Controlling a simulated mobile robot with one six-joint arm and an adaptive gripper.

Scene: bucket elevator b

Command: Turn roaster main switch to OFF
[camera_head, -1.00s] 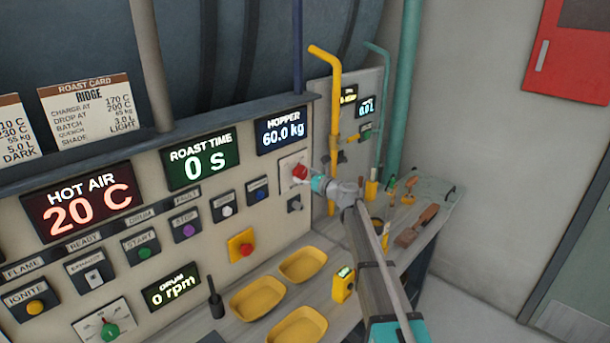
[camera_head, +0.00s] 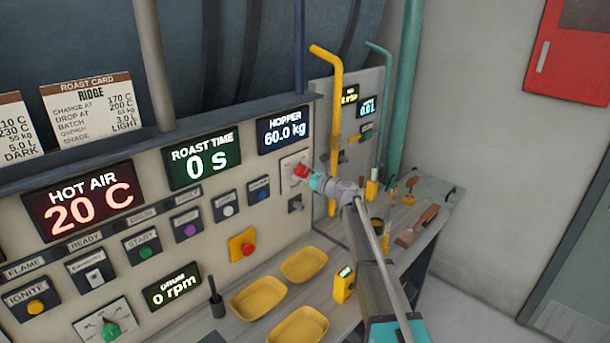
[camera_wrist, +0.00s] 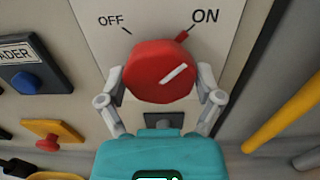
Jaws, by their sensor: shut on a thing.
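The roaster main switch is a red rotary knob (camera_wrist: 160,72) on a pale plate, with OFF printed at upper left and ON at upper right. The white line on its face slants up to the right, and a small red tip at the knob's edge points toward ON. My gripper (camera_wrist: 160,80) is shut on the knob, one finger on each side. In the head view the red knob (camera_head: 301,171) shows at the right end of the panel, with my gripper (camera_head: 308,176) at it. The fingertips are partly hidden behind the knob.
The yellow-backed red button (camera_head: 248,249) sits lower left of the knob. A yellow pipe (camera_head: 334,120) stands to the right. Yellow trays (camera_head: 259,298) and a yellow device (camera_head: 343,285) rest on the bench below my arm.

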